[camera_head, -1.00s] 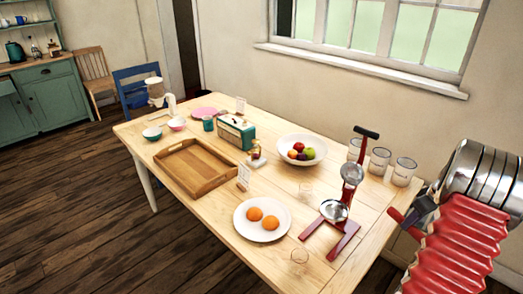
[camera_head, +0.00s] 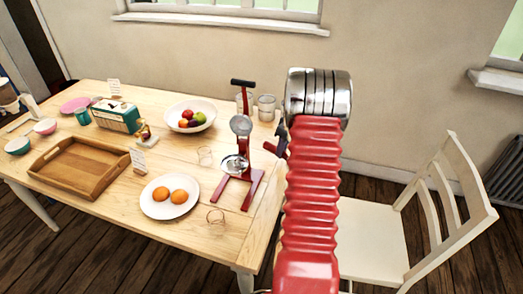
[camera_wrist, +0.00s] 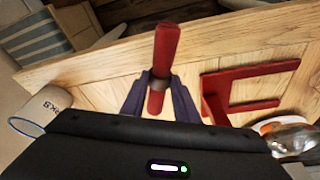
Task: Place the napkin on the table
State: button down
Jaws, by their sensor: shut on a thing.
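My gripper (camera_wrist: 158,95) is shut on a red rolled napkin (camera_wrist: 166,50) with a brown ring around it, in the wrist view. The roll stands out between the two dark fingers. Behind it in that view is the wooden table (camera_wrist: 225,42), near its edge; the gap between roll and tabletop is hard to judge. In the head view, the table (camera_head: 190,236) fills the left half.
A red juicer (camera_head: 239,165) stands near the table's right end; its base (camera_wrist: 245,88) is right of the napkin in the wrist view. A plate with two oranges (camera_head: 152,208), a fruit bowl (camera_head: 203,108), a tray (camera_head: 60,183) and glasses (camera_head: 267,108) stand around. A white chair (camera_head: 372,240) is at right.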

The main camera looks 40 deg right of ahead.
jog(key=w+a, duration=0.1)
jog(key=w, duration=0.1)
jog(key=w+a, duration=0.1)
jog(key=w, duration=0.1)
jog(key=w+a, duration=0.1)
jog(key=w, duration=0.1)
jog(key=shift+w+a, duration=0.1)
jog(key=shift+w, duration=0.1)
jog(key=shift+w+a, duration=0.1)
jog(key=shift+w, duration=0.1)
jog(key=shift+a+x, duration=0.2)
jog(key=shift+x, duration=1.6)
jog(key=shift+f, duration=0.1)
jog(key=c, duration=1.4)
grip_release()
jog(key=v, duration=1.2)
